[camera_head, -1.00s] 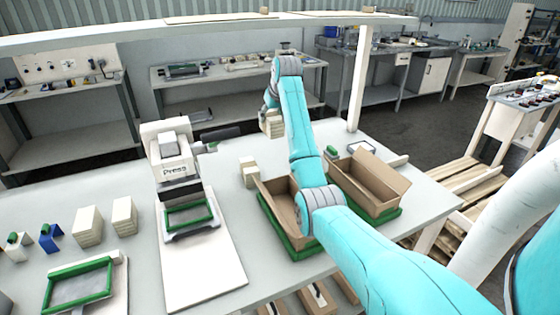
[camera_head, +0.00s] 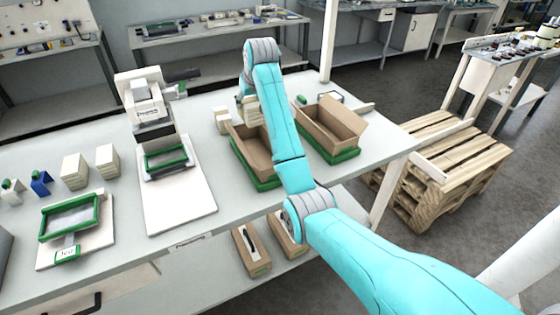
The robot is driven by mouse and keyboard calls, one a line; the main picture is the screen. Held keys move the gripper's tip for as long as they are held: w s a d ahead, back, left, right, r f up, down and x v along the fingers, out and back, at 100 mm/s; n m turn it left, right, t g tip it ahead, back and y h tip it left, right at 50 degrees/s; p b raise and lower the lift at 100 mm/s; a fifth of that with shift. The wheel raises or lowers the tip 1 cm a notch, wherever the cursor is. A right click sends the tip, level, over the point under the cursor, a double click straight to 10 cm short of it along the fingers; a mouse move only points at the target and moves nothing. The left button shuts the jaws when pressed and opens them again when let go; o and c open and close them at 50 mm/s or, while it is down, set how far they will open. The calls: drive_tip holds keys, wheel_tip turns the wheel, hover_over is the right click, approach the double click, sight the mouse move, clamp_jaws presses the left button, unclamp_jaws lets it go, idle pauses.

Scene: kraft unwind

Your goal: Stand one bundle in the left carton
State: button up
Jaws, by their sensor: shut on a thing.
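The left carton (camera_head: 252,152) is an open brown box with raised flaps in a green-edged tray on the table. My gripper (camera_head: 246,94) is near the carton's back end, partly hidden by my teal arm. It is shut on a pale bundle (camera_head: 251,106), of which only a little shows above the carton. I cannot tell whether the bundle reaches below the rim. Another pale bundle (camera_head: 222,119) stands on the table just left of the carton. Two more bundles, the first (camera_head: 75,171) and the second (camera_head: 108,161), stand at the far left.
The right carton (camera_head: 333,125), open, stands in a green tray close to my arm. A press (camera_head: 150,110) stands left of the left carton. A green-framed tray (camera_head: 70,217) lies at the front left. A wooden pallet (camera_head: 450,160) is on the floor at right.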

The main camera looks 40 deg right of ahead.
sight(256, 114)
drive_tip(key=shift+s+a+f, duration=0.15)
drive_tip(key=shift+f, duration=0.15)
wheel_tip(256, 114, down, 9)
drive_tip(key=shift+f, duration=0.2)
drive_tip(key=shift+f, duration=0.6)
drive_tip(key=o, duration=1.3)
drive_tip(key=shift+c, duration=0.2)
drive_tip(key=shift+r, duration=0.55)
drive_tip(key=v, duration=1.2)
drive_tip(key=shift+r, duration=0.1)
